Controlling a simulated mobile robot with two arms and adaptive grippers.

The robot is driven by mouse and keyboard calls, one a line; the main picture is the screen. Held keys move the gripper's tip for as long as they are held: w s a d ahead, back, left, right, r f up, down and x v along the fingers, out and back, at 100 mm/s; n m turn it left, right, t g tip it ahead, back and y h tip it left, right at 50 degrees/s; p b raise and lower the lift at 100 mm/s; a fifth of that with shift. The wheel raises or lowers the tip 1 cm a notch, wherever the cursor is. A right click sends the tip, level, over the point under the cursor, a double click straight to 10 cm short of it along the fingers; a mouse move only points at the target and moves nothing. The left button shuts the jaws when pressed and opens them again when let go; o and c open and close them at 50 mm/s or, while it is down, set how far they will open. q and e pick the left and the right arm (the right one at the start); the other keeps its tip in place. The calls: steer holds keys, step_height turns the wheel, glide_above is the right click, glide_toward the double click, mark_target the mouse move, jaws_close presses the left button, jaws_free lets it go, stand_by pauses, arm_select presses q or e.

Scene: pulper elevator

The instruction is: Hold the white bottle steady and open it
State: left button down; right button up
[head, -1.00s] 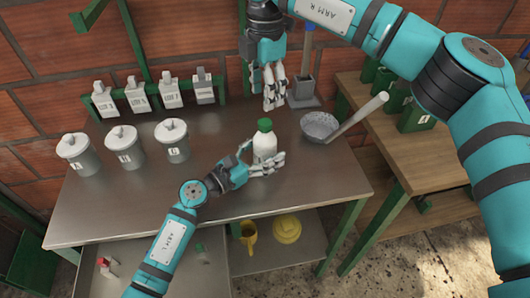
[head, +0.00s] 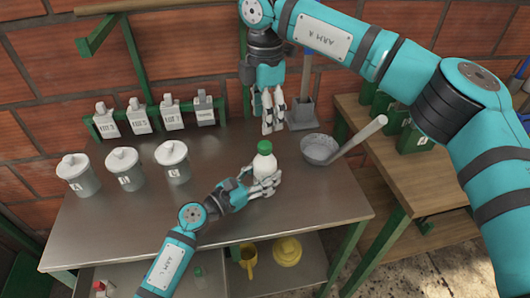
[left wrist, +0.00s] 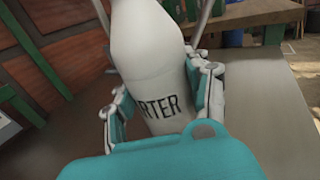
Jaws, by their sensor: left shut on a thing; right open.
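The white bottle (head: 265,167) with a green cap (head: 264,147) stands upright on the metal table. My left gripper (head: 262,184) is shut around its body from the front left. In the left wrist view the bottle (left wrist: 155,65) sits between the two fingers of my left gripper (left wrist: 160,100), with dark lettering ending in "RTER"; its cap is out of that view. My right gripper (head: 273,125) is open, pointing down, a little above and behind the cap, and holds nothing.
A grey bowl (head: 320,149) with a pale handle stands right of the bottle. Several lidded grey jars (head: 125,168) and a rack of small white bottles (head: 139,117) are on the left. The table (head: 130,230) is bare in front. A side bench (head: 385,140) stands right.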

mark_target(265, 145)
steer(key=shift+m, duration=1.2)
steer(key=shift+f+m, duration=0.1)
steer(key=shift+m, duration=0.3)
steer(key=shift+f, duration=3.9)
